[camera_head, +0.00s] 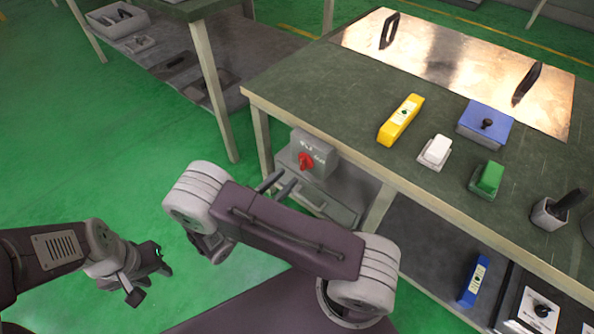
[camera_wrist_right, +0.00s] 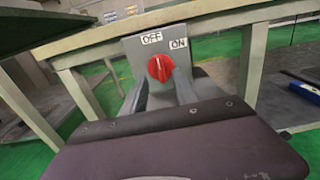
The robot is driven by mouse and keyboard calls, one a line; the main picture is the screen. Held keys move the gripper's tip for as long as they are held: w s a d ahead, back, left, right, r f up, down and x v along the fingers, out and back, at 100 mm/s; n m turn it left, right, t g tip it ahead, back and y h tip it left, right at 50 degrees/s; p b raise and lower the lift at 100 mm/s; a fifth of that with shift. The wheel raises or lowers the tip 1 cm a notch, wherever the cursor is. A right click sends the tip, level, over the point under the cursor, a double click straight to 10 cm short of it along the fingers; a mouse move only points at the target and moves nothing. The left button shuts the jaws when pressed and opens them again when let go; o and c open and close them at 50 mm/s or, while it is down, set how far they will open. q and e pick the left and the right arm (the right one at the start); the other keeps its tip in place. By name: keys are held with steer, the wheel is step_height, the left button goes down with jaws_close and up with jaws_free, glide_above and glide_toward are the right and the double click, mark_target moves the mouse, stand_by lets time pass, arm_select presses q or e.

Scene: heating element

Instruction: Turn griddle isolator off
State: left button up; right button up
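The isolator is a grey box (camera_head: 322,150) with a red rotary knob (camera_head: 305,162), under the near left part of the workbench. In the right wrist view the box (camera_wrist_right: 140,52) has an OFF label at upper left and an ON label at upper right, above the red knob (camera_wrist_right: 160,68). I cannot tell which label the knob points to. My right gripper (camera_head: 281,181) faces the box; its two fingers (camera_wrist_right: 160,90) are apart and empty, below and to either side of the knob. My left gripper (camera_head: 152,281) is open and empty, low at the left, away from the isolator.
The green workbench (camera_head: 330,75) overhangs the isolator; its front leg (camera_head: 262,140) stands left of it. On top are a shiny griddle plate (camera_head: 450,60), a yellow box (camera_head: 401,119), a blue switch box (camera_head: 485,124) and a green-button box (camera_head: 487,180). Open green floor lies left.

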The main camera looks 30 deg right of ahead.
mark_target(301, 164)
steer(key=b+x, duration=0.1)
steer(key=x, duration=0.1)
steer(key=b+x, duration=0.1)
steer(key=x, duration=0.2)
steer(key=shift+f, duration=0.2)
steer(key=shift+w+d+r, duration=0.15)
steer(key=shift+w+d, duration=0.05)
steer(key=shift+d, duration=0.35)
jaws_close()
